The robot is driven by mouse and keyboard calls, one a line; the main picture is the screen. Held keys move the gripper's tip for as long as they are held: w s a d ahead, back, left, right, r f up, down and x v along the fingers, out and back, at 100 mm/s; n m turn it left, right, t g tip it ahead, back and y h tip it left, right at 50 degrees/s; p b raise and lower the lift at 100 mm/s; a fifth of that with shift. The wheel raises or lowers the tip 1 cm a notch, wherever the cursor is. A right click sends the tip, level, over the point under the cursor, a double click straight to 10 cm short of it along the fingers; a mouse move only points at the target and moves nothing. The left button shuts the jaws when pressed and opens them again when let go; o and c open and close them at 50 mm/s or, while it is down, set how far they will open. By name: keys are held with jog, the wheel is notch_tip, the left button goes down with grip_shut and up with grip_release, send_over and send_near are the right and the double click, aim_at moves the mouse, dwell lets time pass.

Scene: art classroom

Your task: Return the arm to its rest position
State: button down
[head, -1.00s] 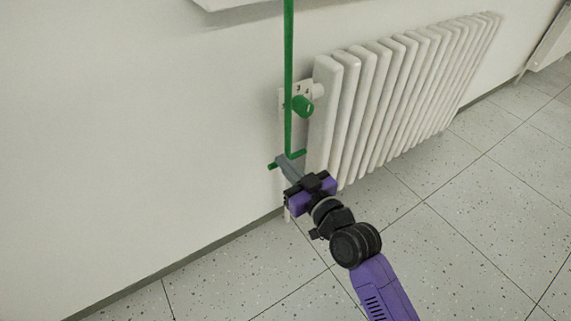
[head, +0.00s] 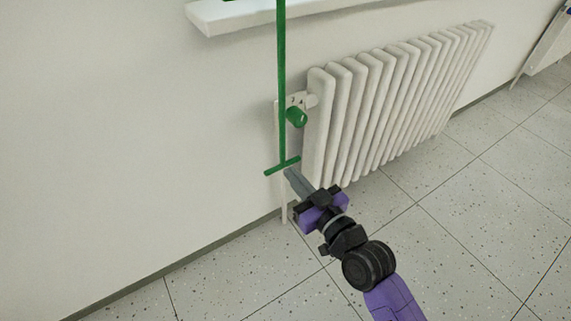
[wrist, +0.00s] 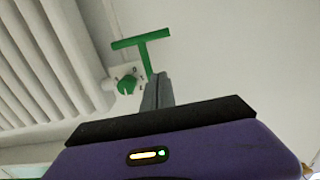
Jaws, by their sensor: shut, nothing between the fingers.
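My gripper (head: 289,172) is shut and empty in the head view, its grey fingers just below and right of the green T-shaped handle (head: 281,166). The handle hangs at the low end of a green vertical rod (head: 281,80). In the wrist view my gripper (wrist: 158,78) is shut, and the green handle (wrist: 141,39) shows beyond the fingertips. A small gap seems to lie between the fingers and the handle in the head view. My purple and black arm reaches up from the lower right.
A white radiator (head: 385,100) stands right of my gripper, close to it, with a green valve knob (head: 296,117) at its left end. A white sill (head: 235,14) juts out above. The wall is bare at left. The tiled floor (head: 480,220) is clear at right.

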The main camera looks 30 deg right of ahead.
jog(key=s, duration=0.4)
jog(key=shift+s+d+r+p, duration=0.15)
jog(key=shift+s+r+p, duration=0.05)
jog(key=shift+s+p, duration=0.1)
jog(key=s+a+r+g+h, duration=0.1)
jog(key=s+a, duration=0.1)
jog(key=s, duration=1.3)
jog(key=s+a+r+g, duration=0.1)
jog(key=s+g, duration=0.1)
jog(key=s, duration=1.3)
notch_tip(320, 180, up, 26)
jog(key=p, duration=2.5)
jog(key=shift+s+f+m+p, duration=0.15)
jog(key=shift+f+m+p, duration=0.1)
jog(key=shift+m+p, duration=0.15)
jog(key=shift+d, duration=0.2)
